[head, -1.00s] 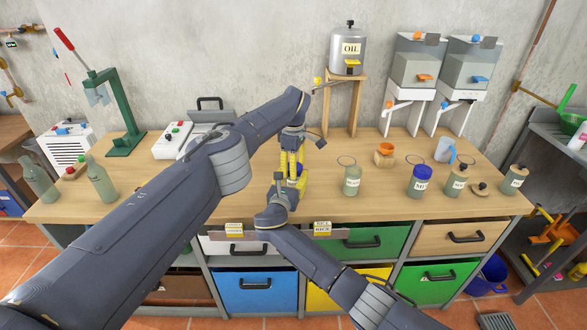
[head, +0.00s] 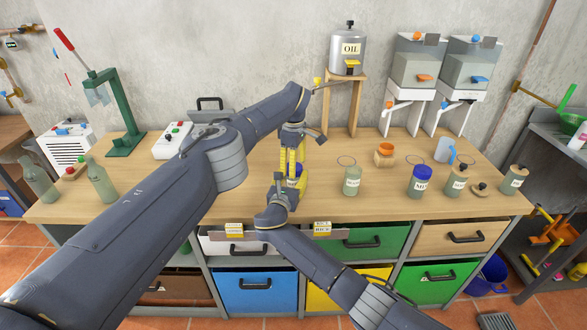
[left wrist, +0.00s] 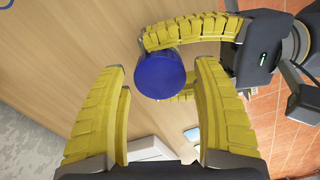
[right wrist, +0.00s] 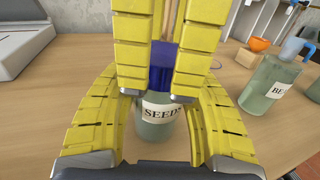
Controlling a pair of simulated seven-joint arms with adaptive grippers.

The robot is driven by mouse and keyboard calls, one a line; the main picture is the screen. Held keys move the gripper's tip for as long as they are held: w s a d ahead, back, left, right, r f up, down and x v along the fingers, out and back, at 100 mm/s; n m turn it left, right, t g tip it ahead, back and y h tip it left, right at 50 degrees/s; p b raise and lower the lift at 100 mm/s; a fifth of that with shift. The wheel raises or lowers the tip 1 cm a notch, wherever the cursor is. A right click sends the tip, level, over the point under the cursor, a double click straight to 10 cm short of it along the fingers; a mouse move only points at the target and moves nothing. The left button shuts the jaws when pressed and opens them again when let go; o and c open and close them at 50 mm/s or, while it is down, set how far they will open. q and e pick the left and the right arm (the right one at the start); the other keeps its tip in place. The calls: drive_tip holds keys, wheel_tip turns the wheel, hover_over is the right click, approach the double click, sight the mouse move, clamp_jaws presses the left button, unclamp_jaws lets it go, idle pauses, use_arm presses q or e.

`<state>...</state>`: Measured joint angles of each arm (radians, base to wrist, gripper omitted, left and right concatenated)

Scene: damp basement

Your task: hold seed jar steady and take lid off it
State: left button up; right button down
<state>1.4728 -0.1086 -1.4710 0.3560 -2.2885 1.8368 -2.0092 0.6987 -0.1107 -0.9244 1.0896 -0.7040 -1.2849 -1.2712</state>
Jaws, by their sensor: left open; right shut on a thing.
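The seed jar (right wrist: 155,130) stands upright on the workbench, a greenish clear jar with a SEEDS label and a blue lid (right wrist: 160,76). The lid shows from above in the left wrist view (left wrist: 160,75); in the head view the arms and fingers largely hide the jar. My right gripper (head: 293,185) is shut on the jar's body, its yellow fingers around the sides. My left gripper (head: 292,165) points down from above, open, its fingers either side of the lid in the right wrist view. Whether they touch it I cannot tell.
To the right stand an open jar (head: 352,182), a blue-lidded jar (head: 421,184) and more jars, with a loose lid (head: 480,188) among them. The oil tank (head: 347,55) stands behind on a wooden stand. The bench left of my arms has a control box (head: 173,140).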

use_arm(q)
drive_tip(key=shift+o, duration=0.4)
drive_tip(key=shift+r, duration=3.2)
drive_tip(key=shift+f, duration=3.9)
drive_tip(key=c, duration=1.2)
drive_tip(key=o, duration=1.1)
drive_tip(key=shift+r, duration=0.15)
